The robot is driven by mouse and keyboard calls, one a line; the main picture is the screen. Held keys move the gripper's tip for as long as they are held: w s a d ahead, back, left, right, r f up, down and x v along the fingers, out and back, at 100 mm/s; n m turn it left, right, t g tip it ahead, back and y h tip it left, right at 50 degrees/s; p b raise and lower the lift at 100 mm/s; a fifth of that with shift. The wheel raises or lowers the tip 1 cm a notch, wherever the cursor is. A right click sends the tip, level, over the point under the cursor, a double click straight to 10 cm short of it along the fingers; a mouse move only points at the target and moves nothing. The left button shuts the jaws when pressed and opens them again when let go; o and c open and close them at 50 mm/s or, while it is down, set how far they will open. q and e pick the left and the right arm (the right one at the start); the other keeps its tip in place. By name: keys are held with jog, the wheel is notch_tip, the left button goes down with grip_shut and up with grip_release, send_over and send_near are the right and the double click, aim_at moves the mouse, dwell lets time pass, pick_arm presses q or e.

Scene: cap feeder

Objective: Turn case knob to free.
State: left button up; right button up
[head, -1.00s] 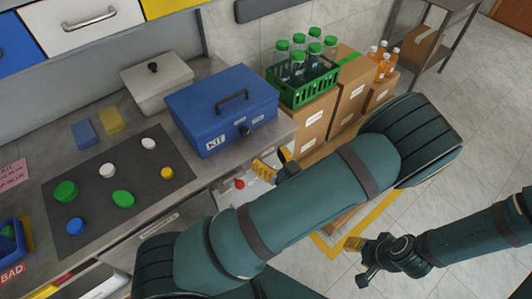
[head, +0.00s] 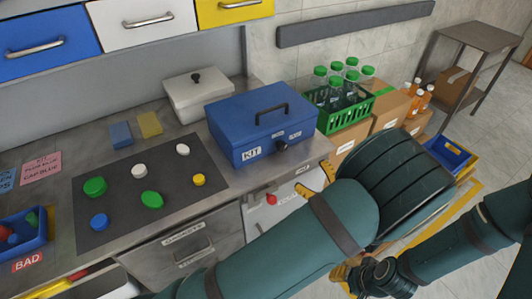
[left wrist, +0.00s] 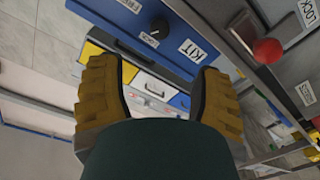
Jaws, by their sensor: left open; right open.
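The blue case (head: 255,122) stands closed on the counter, with a KIT label and a black handle on its lid. Its dark round knob (head: 281,146) is on the front face, towards the right, between small white labels. The knob also shows in the left wrist view (left wrist: 159,24), beyond the fingers; I cannot tell which label it points at. My left gripper (head: 317,184) is open and empty, below and right of the knob, apart from it. Its two yellow fingers show spread in the left wrist view (left wrist: 155,70). My right gripper (head: 352,274) is open, low in the head view, partly hidden by my left arm.
A red knob (head: 271,199) sits on the cabinet front below the case. A green crate of bottles (head: 345,114) stands on boxes to the right. A grey lidded box (head: 198,98) is behind left. A dark mat (head: 125,180) with caps lies left.

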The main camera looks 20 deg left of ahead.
aim_at(284, 149)
pick_arm(q)
jog(key=b+x, duration=0.1)
jog(key=x, duration=1.2)
jog(key=shift+w+a+b, duration=0.1)
jog(key=shift+w+b, duration=0.1)
jog(key=shift+b, duration=0.15)
grip_shut()
